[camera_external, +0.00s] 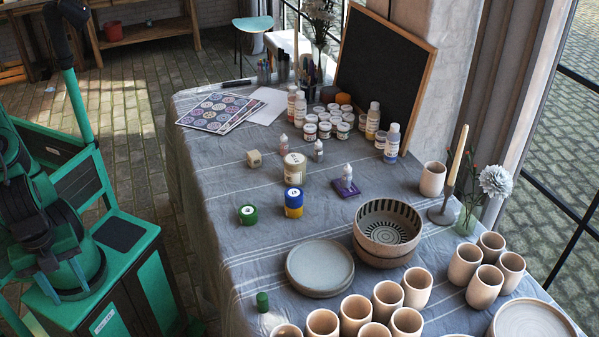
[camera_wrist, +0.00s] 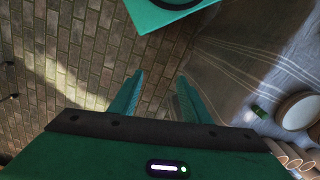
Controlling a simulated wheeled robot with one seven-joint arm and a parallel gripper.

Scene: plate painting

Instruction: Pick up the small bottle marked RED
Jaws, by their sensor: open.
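No small white bottle shows in the wrist view.
The cloth-covered table (camera_external: 230,200) holds a cream jar (camera_external: 295,165), blue-yellow jars (camera_external: 293,203), a green jar (camera_external: 247,215), a plate (camera_external: 319,266), a patterned bowl (camera_external: 388,228) and several cups. Paint pots and tall bottles (camera_external: 391,142) stand behind.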

